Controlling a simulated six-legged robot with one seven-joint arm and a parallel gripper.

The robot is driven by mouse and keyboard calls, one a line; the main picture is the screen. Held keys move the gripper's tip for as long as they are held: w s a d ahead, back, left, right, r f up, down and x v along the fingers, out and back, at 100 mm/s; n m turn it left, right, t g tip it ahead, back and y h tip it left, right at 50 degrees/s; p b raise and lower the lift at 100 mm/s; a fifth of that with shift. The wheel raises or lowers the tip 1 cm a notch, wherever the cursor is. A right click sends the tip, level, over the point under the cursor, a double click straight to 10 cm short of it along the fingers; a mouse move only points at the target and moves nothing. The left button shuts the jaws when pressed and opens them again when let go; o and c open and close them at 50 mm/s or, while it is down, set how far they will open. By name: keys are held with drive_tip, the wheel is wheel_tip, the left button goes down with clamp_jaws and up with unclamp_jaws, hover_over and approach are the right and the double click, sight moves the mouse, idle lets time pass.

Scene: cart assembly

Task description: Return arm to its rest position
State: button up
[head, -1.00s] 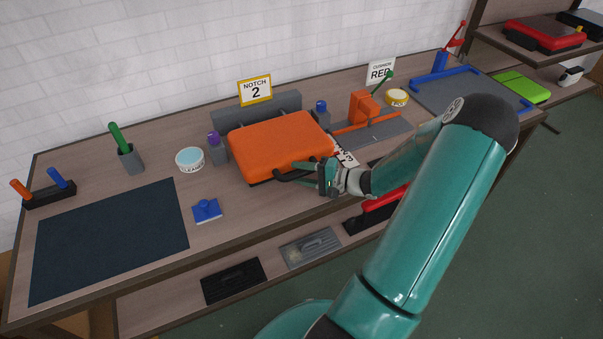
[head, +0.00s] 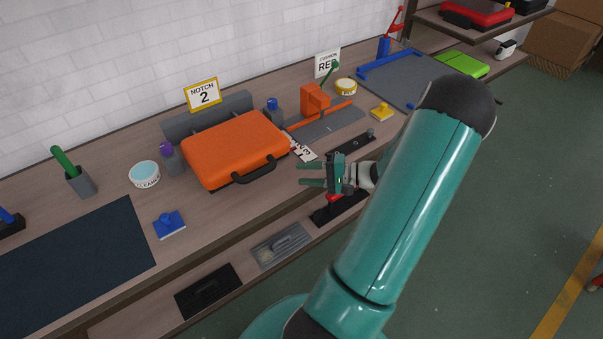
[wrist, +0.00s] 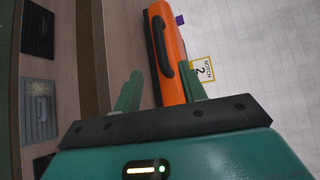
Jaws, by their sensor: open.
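The case (wrist: 167,52) also shows beyond the fingers in the wrist view.
The wooden bench (head: 110,205) runs along the white wall, with a lower shelf holding a black tray (head: 208,291) and a grey tray (head: 281,247). A "NOTCH 2" sign (head: 203,95) stands behind the case.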

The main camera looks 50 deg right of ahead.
idle(0.4)
drive_tip(key=w+a+r+n+g, duration=0.2)
drive_tip(key=a+r+n+g, duration=0.3)
drive_tip(key=a, duration=0.5)
drive_tip(key=w+a+r+n+g, duration=0.35)
drive_tip(key=a+g, duration=0.35)
drive_tip(key=a, duration=0.3)
drive_tip(key=s+a+r+n+t+h, duration=0.1)
drive_tip(key=s+a+r+n+h, duration=0.1)
drive_tip(key=s+a+r+h, duration=0.2)
drive_tip(key=s+a+r+n+t+h, duration=0.2)
drive_tip(key=s+a+r+n+h, duration=0.1)
drive_tip(key=a+r, duration=0.7)
drive_tip(key=shift+s+a+r+h, duration=0.25)
drive_tip(key=shift+s+a+h, duration=0.15)
drive_tip(key=shift+a+h, duration=0.15)
